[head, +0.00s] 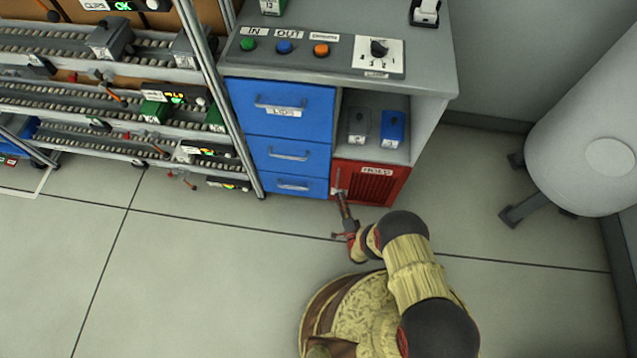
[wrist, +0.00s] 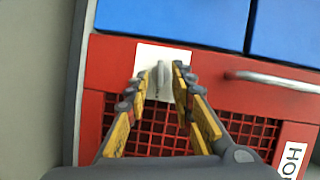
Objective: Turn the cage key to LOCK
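The red cage (head: 393,172) with a mesh front and a HOLD label (head: 377,171) sits at the bottom right of the cabinet. In the wrist view, its grey key (wrist: 161,72) stands upright on a white plate (wrist: 150,52) on the red front (wrist: 110,62). Any markings on the plate are too small or hidden to read. My gripper (head: 342,197) reaches the left part of the cage front in the head view. In the wrist view my gripper (wrist: 160,78) is open, one finger on each side of the key, with a small gap visible around it.
Blue drawers (head: 289,152) stand left of the cage. A grey bar handle (wrist: 270,80) lies right of the key in the wrist view. A shelf above the cage holds a grey bin (head: 359,127) and a blue bin (head: 393,130). Open floor (head: 200,270) surrounds my arm.

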